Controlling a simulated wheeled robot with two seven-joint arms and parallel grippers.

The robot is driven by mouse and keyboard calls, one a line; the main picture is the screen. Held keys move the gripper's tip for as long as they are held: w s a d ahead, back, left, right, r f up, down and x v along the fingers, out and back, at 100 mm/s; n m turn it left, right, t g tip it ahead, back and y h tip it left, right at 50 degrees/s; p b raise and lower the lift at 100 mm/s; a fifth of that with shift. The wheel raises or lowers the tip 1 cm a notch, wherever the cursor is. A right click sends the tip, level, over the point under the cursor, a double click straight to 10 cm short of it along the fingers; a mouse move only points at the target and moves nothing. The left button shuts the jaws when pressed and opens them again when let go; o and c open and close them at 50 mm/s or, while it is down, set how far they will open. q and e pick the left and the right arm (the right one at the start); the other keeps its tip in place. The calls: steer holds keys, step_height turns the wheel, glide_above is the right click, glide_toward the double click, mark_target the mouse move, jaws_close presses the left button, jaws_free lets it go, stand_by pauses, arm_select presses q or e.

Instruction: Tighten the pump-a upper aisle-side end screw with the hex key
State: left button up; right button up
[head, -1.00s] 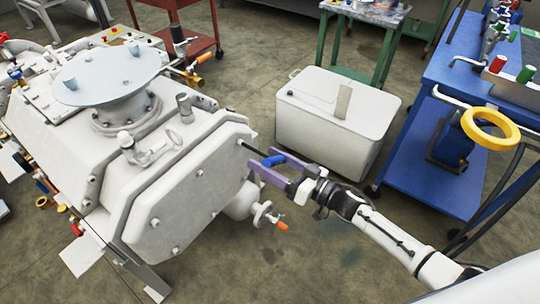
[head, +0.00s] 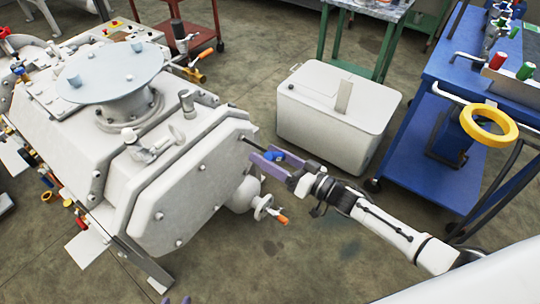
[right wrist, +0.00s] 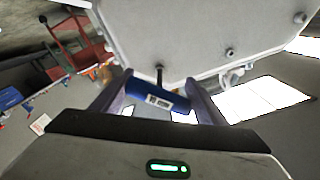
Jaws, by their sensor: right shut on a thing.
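The hex key's blue handle (head: 274,156) is between the purple fingers of my right gripper (head: 268,162). Its thin dark shaft runs up-left to the upper right corner of the white pump end plate (head: 188,195). In the right wrist view the blue handle (right wrist: 155,100) lies aslant between both fingers, and the shaft (right wrist: 159,76) meets the plate's edge. The screw at its tip is hidden, and I cannot tell how deep the tip sits.
A valve with an orange handle (head: 280,218) hangs just below my right gripper. A white lidded box (head: 330,125) stands behind it. A blue cart (head: 445,120) with a yellow ring (head: 490,125) stands at the right. The floor at the lower middle is clear.

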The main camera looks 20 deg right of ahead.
steer(key=shift+r, duration=0.15)
steer(key=p+v, duration=0.2)
steer(key=v, duration=0.3)
stand_by(0.6)
stand_by(0.4)
